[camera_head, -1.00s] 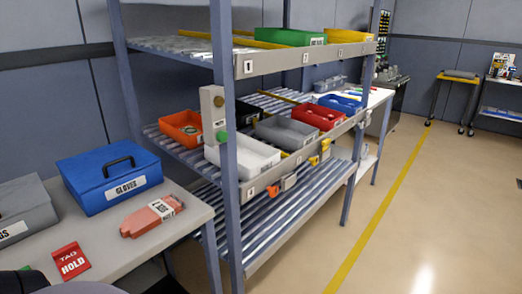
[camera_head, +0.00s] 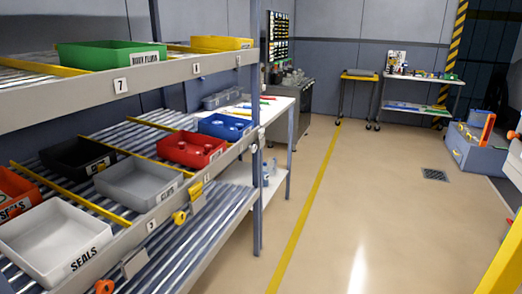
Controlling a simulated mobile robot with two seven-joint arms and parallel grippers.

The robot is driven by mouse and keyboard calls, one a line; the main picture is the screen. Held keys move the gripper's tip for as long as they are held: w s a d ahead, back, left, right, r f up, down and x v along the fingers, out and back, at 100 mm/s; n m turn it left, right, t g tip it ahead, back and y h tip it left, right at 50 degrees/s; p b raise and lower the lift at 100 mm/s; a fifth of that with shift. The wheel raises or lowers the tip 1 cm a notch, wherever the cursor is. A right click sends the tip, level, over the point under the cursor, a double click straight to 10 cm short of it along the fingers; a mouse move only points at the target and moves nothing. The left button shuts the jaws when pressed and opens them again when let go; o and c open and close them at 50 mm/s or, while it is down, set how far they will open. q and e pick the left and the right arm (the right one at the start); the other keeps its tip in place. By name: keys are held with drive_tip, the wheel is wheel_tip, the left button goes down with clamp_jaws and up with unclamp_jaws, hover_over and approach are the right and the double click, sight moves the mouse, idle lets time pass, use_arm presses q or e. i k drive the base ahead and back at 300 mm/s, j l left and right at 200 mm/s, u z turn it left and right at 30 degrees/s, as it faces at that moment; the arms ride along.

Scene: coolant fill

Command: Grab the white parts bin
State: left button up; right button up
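The white parts bin (camera_head: 58,240), labelled SEALS, sits on the middle roller shelf of the rack at the lower left of the head view. It looks upright and its inside looks empty. A grey bin (camera_head: 138,184) stands to its right, behind a yellow lane divider. Neither of my grippers shows in the view.
The same shelf holds an orange bin (camera_head: 14,194), a black bin (camera_head: 74,157), a red bin (camera_head: 191,148) and a blue bin (camera_head: 224,126). A rack post (camera_head: 257,150) stands at the right end. Open floor (camera_head: 330,220) lies to the right, with a yellow line.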

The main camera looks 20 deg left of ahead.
sight(48, 241)
drive_tip(key=i, duration=1.2)
drive_tip(key=i+l+u, duration=0.1)
drive_tip(key=i, duration=1.05)
drive_tip(key=i+u, duration=0.15)
drive_tip(key=u, duration=2.35)
